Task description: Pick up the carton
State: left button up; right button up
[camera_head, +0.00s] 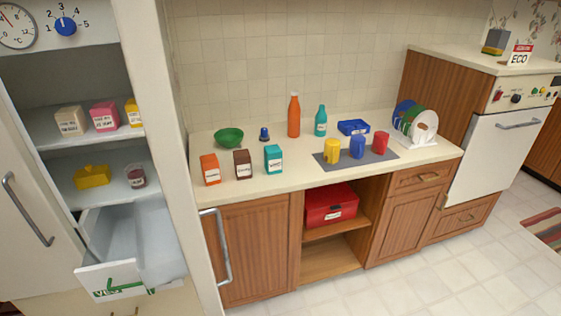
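Several cartons are in view, and I cannot tell which one the task means. On the counter an orange carton (210,169), a brown carton (243,164) and a teal carton (273,159) stand upright near the front edge at the left. In the open fridge a beige carton (71,121) and a pink carton (104,116) stand on the upper shelf, with a yellow one (133,112) partly hidden beside them. Neither of my grippers is in view.
A green bowl (229,137), an orange bottle (294,115) and a teal bottle (320,121) stand behind the counter cartons. Several cups stand on a grey mat (381,156), near a dish rack (420,143). The fridge drawer (105,277) is pulled out.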

aim_at(272, 153)
jog(key=i+l+z, duration=0.15)
jog(key=z, duration=0.2)
jog(key=i+l+u, duration=0.15)
jog(key=i, duration=0.25)
jog(key=i+l+u, duration=0.1)
jog(key=i, duration=0.3)
jog(key=i+l+u, duration=0.15)
jog(key=i, duration=0.2)
jog(key=i+l+u, duration=0.1)
jog(key=i+u, duration=0.35)
jog(key=k, duration=0.1)
